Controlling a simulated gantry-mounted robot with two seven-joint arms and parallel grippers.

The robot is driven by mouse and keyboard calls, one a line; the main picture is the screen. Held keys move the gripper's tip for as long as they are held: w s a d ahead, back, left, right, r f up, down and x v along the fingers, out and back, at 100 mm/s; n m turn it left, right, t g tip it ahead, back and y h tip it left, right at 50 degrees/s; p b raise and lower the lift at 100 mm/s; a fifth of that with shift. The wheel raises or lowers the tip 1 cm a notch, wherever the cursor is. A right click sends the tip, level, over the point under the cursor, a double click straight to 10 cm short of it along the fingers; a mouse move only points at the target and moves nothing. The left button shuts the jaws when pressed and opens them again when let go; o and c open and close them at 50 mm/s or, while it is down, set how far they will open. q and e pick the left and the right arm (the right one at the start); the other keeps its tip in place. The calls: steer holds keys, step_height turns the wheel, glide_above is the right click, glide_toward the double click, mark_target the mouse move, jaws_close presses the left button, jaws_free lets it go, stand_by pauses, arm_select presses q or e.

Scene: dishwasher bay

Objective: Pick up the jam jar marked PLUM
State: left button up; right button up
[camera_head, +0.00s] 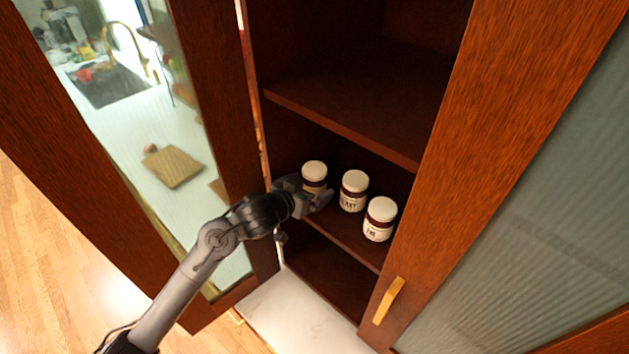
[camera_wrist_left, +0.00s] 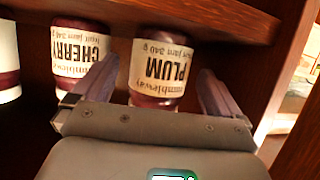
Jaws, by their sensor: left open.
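The PLUM jam jar (camera_head: 314,172) has a white lid and a cream label and stands leftmost in a row of jars on the lower cabinet shelf. In the left wrist view the jar (camera_wrist_left: 160,68) appears upside down, with its PLUM label facing the camera. My left gripper (camera_head: 311,196) is open at this jar. In the wrist view one finger is on each side of the jar; I cannot tell whether either touches it. In the head view the gripper hides the jar's lower part. My right gripper is not in view.
The CHERRY jar (camera_head: 353,191) stands close beside the PLUM jar, and a third jar (camera_head: 379,219) is further right. An upper shelf (camera_head: 345,125) lies above them. Open cabinet doors flank the opening: a glazed one (camera_head: 221,120) at left, another (camera_head: 480,170) at right.

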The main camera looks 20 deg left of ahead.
arm_select(q)
steer(key=shift+x, duration=1.55)
steer(key=shift+r, duration=0.15)
steer(key=shift+c, duration=0.4)
steer(key=c, duration=1.2)
steer(key=shift+r, duration=0.1)
steer(key=shift+c, duration=1)
steer(key=shift+r, duration=0.1)
